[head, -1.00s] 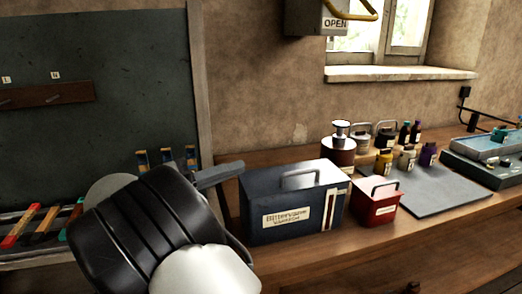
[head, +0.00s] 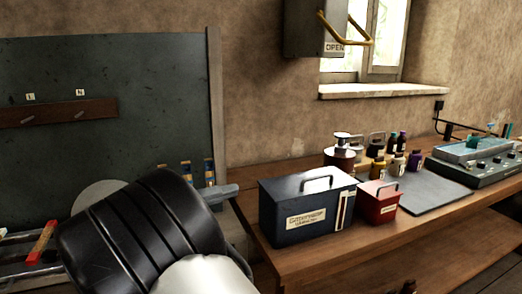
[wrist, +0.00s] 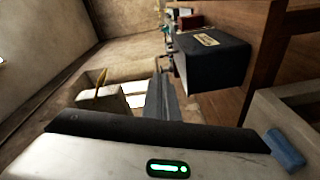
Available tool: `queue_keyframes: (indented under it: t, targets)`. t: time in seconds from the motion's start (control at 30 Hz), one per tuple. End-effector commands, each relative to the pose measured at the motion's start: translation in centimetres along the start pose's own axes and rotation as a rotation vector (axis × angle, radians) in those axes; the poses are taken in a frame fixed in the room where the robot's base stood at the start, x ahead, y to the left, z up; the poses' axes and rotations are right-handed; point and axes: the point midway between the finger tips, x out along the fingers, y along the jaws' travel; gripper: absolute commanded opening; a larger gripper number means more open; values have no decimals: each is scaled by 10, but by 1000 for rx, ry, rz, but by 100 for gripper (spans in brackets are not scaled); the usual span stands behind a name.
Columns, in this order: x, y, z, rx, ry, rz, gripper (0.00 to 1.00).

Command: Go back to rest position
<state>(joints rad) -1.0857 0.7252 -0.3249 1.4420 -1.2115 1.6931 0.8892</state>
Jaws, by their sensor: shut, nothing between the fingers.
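My gripper shows in the wrist view as narrow grey fingers (wrist: 163,98) lying together, shut and empty. In the head view, a grey piece at the end of my arm (head: 220,190) sticks out to the right, just left of the dark blue labelled box (head: 310,218). A gap shows between them in the picture; the true distance is hard to tell. The blue box also shows in the wrist view (wrist: 206,62), right of the fingers. My black and white arm hides the lower left of the head view.
A red box (head: 377,207) stands right of the blue box on the wooden bench (head: 420,225). Behind are several bottles, a grey mat (head: 432,195) and a device (head: 480,160). A wall box marked OPEN (head: 315,28) has a yellow handle. A dark board (head: 110,135) stands left.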

Motion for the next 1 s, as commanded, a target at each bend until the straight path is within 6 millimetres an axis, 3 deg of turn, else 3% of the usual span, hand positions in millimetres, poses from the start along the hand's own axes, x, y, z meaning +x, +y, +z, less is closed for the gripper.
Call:
queue_keyframes:
  t: [0.03,0.27,0.47,0.6,0.7,0.8,1.0]
  targets:
    - [21,6,10,-15,-51,-44,0]
    - [93,19,75,-90,-256,-313,0]
    - [133,35,167,-77,-419,-672,0]
    - [130,46,228,8,-457,-929,0]
    - [118,53,263,103,-443,-1076,0]
    - [104,58,286,196,-408,-1173,0]
    - [82,63,310,352,-330,-1265,0]
